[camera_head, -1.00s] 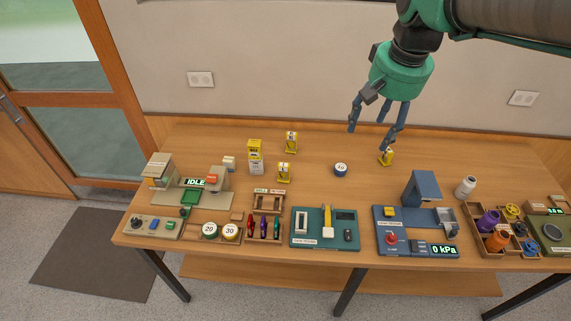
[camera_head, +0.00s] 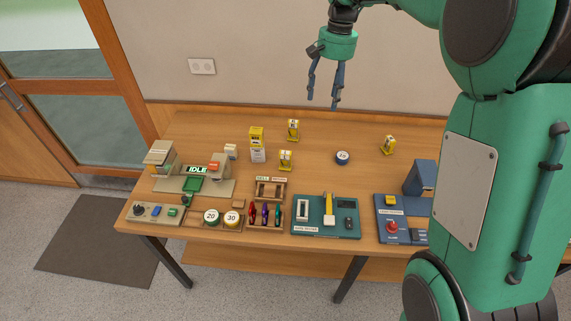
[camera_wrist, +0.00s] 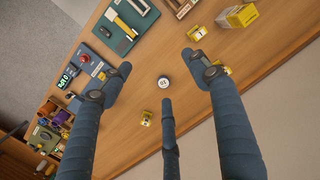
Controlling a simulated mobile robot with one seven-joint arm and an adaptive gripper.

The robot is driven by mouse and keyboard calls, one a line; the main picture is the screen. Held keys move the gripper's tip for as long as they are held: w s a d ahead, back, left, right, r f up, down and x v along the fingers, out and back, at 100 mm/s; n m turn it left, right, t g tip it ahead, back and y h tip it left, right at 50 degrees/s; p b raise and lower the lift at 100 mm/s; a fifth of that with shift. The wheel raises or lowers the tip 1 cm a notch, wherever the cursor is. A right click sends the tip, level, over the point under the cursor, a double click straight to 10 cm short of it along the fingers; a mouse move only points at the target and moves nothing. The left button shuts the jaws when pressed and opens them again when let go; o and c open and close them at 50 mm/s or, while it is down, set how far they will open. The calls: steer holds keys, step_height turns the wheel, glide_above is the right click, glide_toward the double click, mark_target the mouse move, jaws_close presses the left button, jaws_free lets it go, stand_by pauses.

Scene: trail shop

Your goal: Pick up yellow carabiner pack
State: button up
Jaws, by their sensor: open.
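Three small yellow carabiner packs stand upright on the wooden table: one at the back (camera_head: 293,130), one in front of it (camera_head: 286,160), and one farther right (camera_head: 389,145). Packs also show in the wrist view, one at lower centre (camera_wrist: 146,118) and one at the top (camera_wrist: 197,33). My gripper (camera_head: 322,101) is open and empty, raised over the table's back edge between the left packs and the right pack. In the wrist view, my gripper's fingers (camera_wrist: 157,62) are spread wide and touch nothing.
A yellow and white box (camera_head: 257,146) stands left of the packs. A round blue and white item (camera_head: 342,158) sits between the packs. A teal tray (camera_head: 318,226), a blue device (camera_head: 392,224) and a beige station (camera_head: 188,185) line the front. My arm hides the table's right side.

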steer(key=w+a+f+g, duration=0.1)
steer(key=w+a+f, duration=0.3)
steer(key=f, duration=0.4)
steer(key=w+a+f+g, duration=0.1)
steer(key=w+a+f, duration=0.3)
steer(key=f, duration=0.4)
steer(key=w+a+f+g, duration=0.1)
steer(key=w+a+f, duration=0.3)
steer(key=f, duration=0.4)
steer(key=shift+a+g, duration=0.25)
steer(key=shift+g, duration=0.05)
steer(key=b, duration=0.1)
glide_toward(285, 167)
steer(key=shift+s+a+f, duration=0.2)
steer(key=shift+a+f, duration=0.05)
steer(key=shift+f, duration=0.3)
steer(key=shift+b+x, duration=0.85)
steer(key=shift+x, duration=1.7)
steer(key=shift+d, duration=0.15)
